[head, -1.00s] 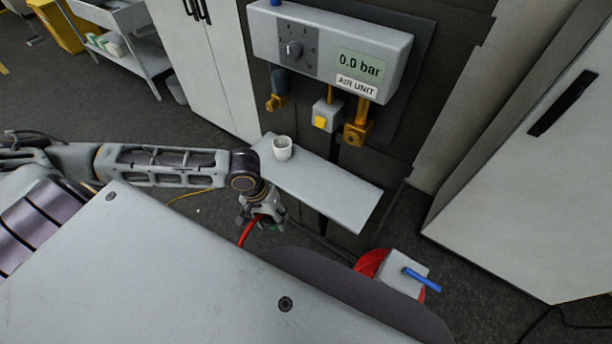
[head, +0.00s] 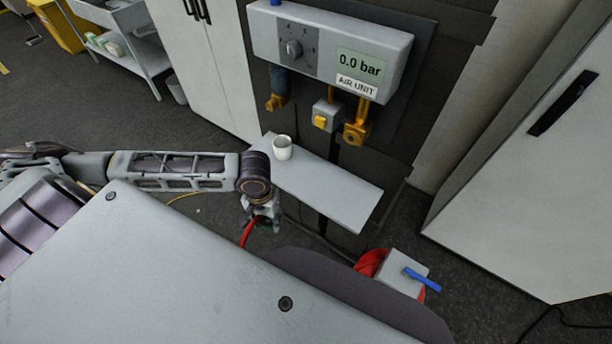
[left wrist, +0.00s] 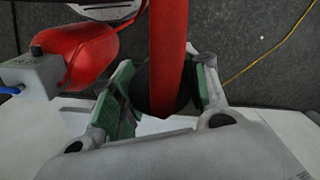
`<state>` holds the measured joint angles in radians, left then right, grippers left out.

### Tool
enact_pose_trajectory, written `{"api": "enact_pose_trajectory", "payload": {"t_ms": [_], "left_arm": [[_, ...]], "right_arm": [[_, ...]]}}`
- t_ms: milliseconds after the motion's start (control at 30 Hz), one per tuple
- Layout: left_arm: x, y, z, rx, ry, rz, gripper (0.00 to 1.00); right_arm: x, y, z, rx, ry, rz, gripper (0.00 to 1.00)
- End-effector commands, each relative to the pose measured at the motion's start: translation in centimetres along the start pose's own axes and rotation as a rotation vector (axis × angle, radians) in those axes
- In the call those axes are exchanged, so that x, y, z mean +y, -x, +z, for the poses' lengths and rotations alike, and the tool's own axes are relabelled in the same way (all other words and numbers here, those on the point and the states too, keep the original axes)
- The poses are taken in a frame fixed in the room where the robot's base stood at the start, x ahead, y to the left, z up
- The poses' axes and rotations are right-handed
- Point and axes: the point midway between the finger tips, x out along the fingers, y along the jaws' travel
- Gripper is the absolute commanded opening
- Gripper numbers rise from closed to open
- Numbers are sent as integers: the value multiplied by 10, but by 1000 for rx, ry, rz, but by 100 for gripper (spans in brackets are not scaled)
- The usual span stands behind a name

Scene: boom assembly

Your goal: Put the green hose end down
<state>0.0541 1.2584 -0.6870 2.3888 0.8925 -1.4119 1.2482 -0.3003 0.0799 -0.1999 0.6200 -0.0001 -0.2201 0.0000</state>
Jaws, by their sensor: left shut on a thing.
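My left gripper (head: 265,214) is low in front of the grey shelf, below its left part. In the left wrist view its two fingers (left wrist: 163,80), with green pads, are shut around the end of a red hose (left wrist: 168,45). A dark round part shows between the fingers around the hose. The hose also shows in the head view (head: 247,234), just below the gripper. I see green on the finger pads, but the hose end is mostly hidden and I cannot tell its colour. My right gripper is not in view.
The grey shelf (head: 325,192) carries a white cup (head: 282,148) and has bare room to its right. Above it hangs the air unit (head: 340,45), reading 0.0 bar, with brass fittings (head: 357,132). A red tank (head: 371,263) with a grey box and blue lever (head: 422,279) stands lower right.

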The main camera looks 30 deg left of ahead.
Motion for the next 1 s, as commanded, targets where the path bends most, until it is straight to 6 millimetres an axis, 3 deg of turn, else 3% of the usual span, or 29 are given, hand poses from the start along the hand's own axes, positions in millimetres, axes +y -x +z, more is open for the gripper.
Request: {"api": "enact_pose_trajectory", "payload": {"t_ms": [367,1000], "left_arm": [[4,0,-7,2,2,3,6],[29,1,-69,3,3,4,6]], "right_arm": [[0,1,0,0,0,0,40],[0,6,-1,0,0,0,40]]}}
